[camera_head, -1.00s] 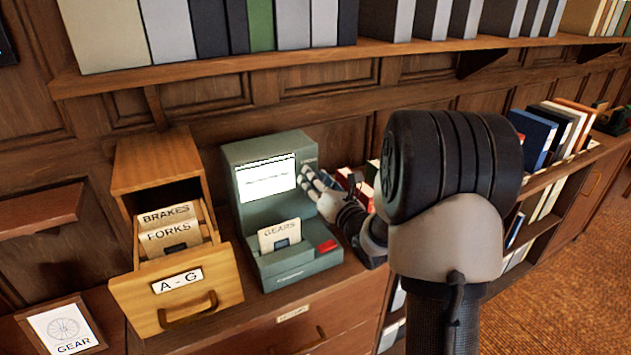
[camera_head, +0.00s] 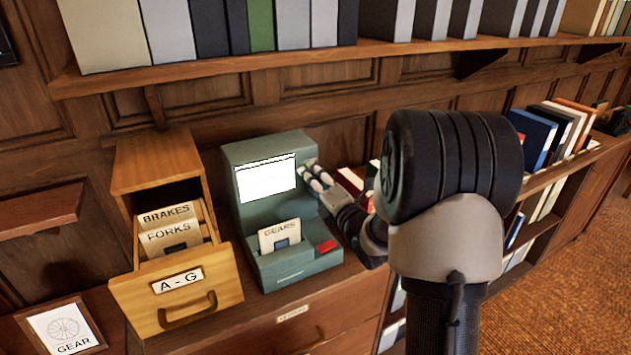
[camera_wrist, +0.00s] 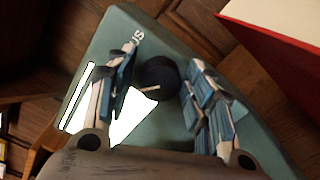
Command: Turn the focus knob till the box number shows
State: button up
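A grey-green reader (camera_head: 240,215) stands on the cabinet top. Its lit screen (camera_head: 267,180) looks white, with no number readable on it. A card marked GEARS (camera_head: 279,236) stands in its front tray. In the wrist view the black round focus knob (camera_wrist: 162,77) with a pale pointer line is on the reader's face, beside lettering partly hidden by a finger. In the head view my gripper (camera_head: 314,173) is at the screen's right edge; the knob is hidden there.
A wooden drawer marked A - G (camera_head: 180,280) stands open left of the reader, holding BRAKES and FORKS cards. A red button (camera_head: 326,246) is on the reader's front. Books (camera_head: 352,180) stand close to the right of my gripper. A shelf (camera_head: 300,75) runs above.

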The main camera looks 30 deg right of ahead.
jog(key=shift+o, duration=0.4)
jog(key=s, duration=0.9)
jog(key=shift+d, duration=0.15)
dwell(0.3)
jog(key=s+a+m+g, duration=0.4)
jog(key=s+m, duration=0.3)
jog(key=s, duration=0.2)
jog(key=s+a+m+g, duration=0.5)
jog(key=s+a+m, duration=0.2)
jog(key=s, duration=0.3)
jog(key=s+a+m+g, duration=0.4)
jog(key=s+a+m, duration=0.1)
jog(key=s+m, duration=0.4)
jog(key=shift+s+a+r+h, duration=0.15)
jog(key=shift+s+a+h, duration=0.2)
jog(key=shift+s, duration=0.15)
